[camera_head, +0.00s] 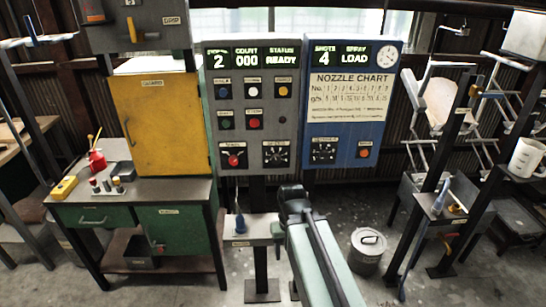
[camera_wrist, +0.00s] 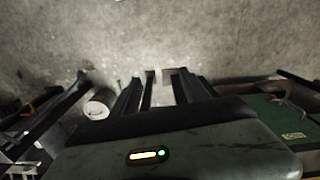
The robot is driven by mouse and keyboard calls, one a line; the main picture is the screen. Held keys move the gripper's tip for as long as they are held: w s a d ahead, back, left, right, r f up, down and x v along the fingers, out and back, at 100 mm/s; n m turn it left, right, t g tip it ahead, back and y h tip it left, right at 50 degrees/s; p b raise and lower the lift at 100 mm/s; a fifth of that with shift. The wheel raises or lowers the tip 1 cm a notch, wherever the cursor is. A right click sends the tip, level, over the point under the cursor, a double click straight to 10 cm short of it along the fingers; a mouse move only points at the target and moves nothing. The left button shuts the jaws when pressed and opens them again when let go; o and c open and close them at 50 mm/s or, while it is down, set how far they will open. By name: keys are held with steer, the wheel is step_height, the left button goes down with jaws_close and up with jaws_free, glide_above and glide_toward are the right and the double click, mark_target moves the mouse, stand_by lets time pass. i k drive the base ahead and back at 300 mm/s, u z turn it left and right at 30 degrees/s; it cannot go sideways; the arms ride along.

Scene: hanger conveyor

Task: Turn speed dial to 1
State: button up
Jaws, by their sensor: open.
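A grey control panel (camera_head: 253,110) stands at the middle back, with a lit display reading 2, COUNT 000 and STATUS READY. Low on it are a round black dial with pale marks (camera_head: 276,154) and a red rotary knob (camera_head: 233,160). The blue panel (camera_head: 348,105) beside it has a similar black dial (camera_head: 323,151). The small dial labels and pointer settings are too small to read, so I cannot tell which is the speed dial. My gripper (camera_wrist: 160,77) is open and empty over the floor in the wrist view. In the head view my arm stands in front of the panels, apart from the dials.
A yellow cabinet (camera_head: 156,122) on a green bench (camera_head: 178,238) stands left. A small stand (camera_head: 251,230) with a blue-handled tool is below the grey panel. A bucket (camera_head: 367,252) and racks stand right.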

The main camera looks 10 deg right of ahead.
mark_target(275, 158)
steer(key=u, duration=0.05)
steer(key=k, duration=0.5)
steer(key=u, duration=1.35)
steer(key=i, duration=0.55)
steer(key=u, duration=0.15)
